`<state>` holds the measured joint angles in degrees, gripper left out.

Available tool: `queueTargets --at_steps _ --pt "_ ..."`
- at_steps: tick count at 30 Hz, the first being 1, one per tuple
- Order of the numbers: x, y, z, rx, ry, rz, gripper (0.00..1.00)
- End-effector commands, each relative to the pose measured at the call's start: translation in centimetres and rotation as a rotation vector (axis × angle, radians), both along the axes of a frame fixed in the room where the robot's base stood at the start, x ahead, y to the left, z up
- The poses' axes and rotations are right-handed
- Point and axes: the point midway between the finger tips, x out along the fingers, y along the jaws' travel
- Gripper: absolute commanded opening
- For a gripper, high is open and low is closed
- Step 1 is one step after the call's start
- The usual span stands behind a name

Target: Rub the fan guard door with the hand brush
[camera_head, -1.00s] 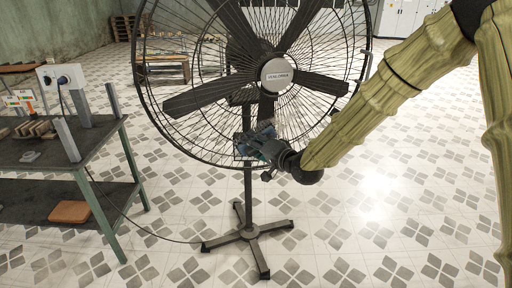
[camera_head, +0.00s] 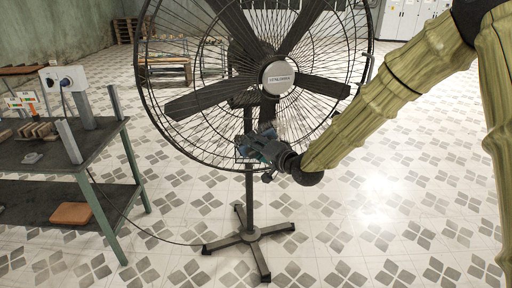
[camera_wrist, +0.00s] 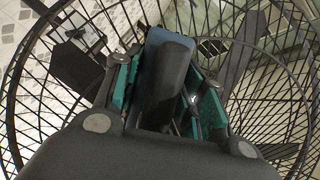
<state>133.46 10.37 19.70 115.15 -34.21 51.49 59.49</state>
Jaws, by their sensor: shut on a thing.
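The large black fan with its round wire guard (camera_head: 205,135) stands on a pole with a cross-shaped foot. Its guard door is the wire front, with a round hub badge (camera_head: 278,77) at the middle. My gripper (camera_head: 245,148) is at the lower front of the guard, near the pole. In the wrist view my gripper (camera_wrist: 165,95) is shut on a dark, bluish block-like thing (camera_wrist: 168,65), which seems to be the hand brush. Its bristles are hidden. The guard wires (camera_wrist: 75,45) lie right behind it; I cannot tell whether it touches them.
A workbench (camera_head: 100,150) with green legs stands at left, with a socket box (camera_head: 62,78) and small tools on top. An orange-brown block (camera_head: 71,213) lies on its lower shelf. A cable runs to the fan foot. The tiled floor at right is clear.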

Motion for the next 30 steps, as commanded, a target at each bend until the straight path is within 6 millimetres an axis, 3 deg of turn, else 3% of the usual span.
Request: queueTargets --at_steps 30 --pt "1.3 0.4 0.0 0.000 0.000 0.000 0.21"
